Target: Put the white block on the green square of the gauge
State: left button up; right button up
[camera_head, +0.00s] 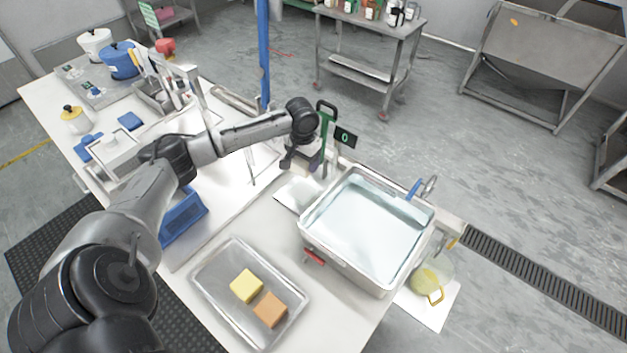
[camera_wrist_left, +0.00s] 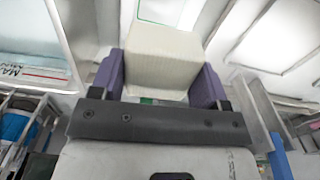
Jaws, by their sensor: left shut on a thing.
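My left gripper (camera_head: 300,160) is beside the green post of the gauge (camera_head: 325,128), at the back left of the water-filled basin. In the left wrist view, its two purple fingers (camera_wrist_left: 163,82) are shut on the white block (camera_wrist_left: 166,62), one finger on each side. In the head view the gripper mostly hides the block. A thin green outline (camera_wrist_left: 152,21) on a white surface shows beyond the block in the left wrist view; most of it is hidden or out of frame. The gauge's black display (camera_head: 346,138) reads 0. I cannot tell whether the block touches anything below.
The steel basin (camera_head: 320,246) stands right of the gripper. A metal tray (camera_head: 215,285) in front holds a yellow block (camera_head: 246,286) and an orange block (camera_head: 270,310). A blue bin (camera_head: 183,217) sits below my left arm.

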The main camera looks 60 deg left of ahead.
aim_at(299, 163)
pick_arm(q)
jog(key=shift+s+d+f+m, duration=0.2)
jog(key=shift+s+f, duration=0.25)
jog(key=shift+f, duration=0.15)
jog(key=shift+s+d+f+m, duration=0.1)
jog(key=shift+s+f+m, duration=0.1)
jog(key=shift+s+f, duration=0.35)
jog(key=f, duration=0.1)
jog(key=f+b, duration=0.1)
jog(key=f, duration=0.1)
jog(key=shift+w, duration=0.4)
jog(key=shift+f, duration=0.25)
notch_tip(299, 163, down, 5)
jog(key=shift+r+b, duration=0.15)
jog(key=shift+b, duration=0.5)
jog(key=shift+a, duration=0.1)
pick_arm(e)
jog(key=shift+s+d+f, duration=0.15)
jog(key=shift+s+f, duration=0.2)
jog(key=shift+f, duration=0.25)
jog(key=shift+s+d+f, duration=0.1)
jog(key=shift+s+f, duration=0.25)
jog(key=shift+f, duration=0.25)
jog(key=shift+r, duration=0.1)
pick_arm(q)
jog(key=o, duration=0.6)
jog(key=shift+c, duration=0.2)
jog(key=o, duration=0.4)
pick_arm(e)
jog(key=shift+d, duration=0.15)
